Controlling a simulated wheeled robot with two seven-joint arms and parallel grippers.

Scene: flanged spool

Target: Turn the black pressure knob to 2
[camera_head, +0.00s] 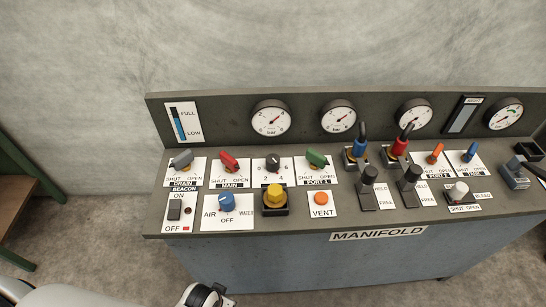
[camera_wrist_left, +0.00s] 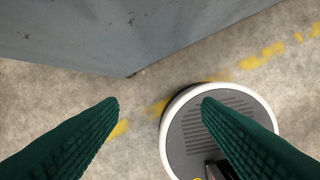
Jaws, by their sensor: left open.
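The black pressure knob (camera_head: 272,161) sits on a white plate with small numbers, in the upper row of the manifold panel, between the red MAIN knob and the green PORT 1 knob. The digits and the knob's exact pointing are too small to read surely. Part of my left arm's end (camera_head: 205,296) shows at the bottom edge of the head view, well below and in front of the panel. In the left wrist view my left gripper (camera_wrist_left: 160,103) has its two green fingers wide apart with nothing between them, above the floor. My right gripper is not clearly seen.
A yellow knob (camera_head: 275,197) stands directly below the black knob. The red knob (camera_head: 229,161), green knob (camera_head: 316,158) and blue AIR/WATER knob (camera_head: 227,201) are close by. Gauges (camera_head: 271,118) line the back panel. Levers (camera_head: 368,187) stand to the right. Space in front is clear.

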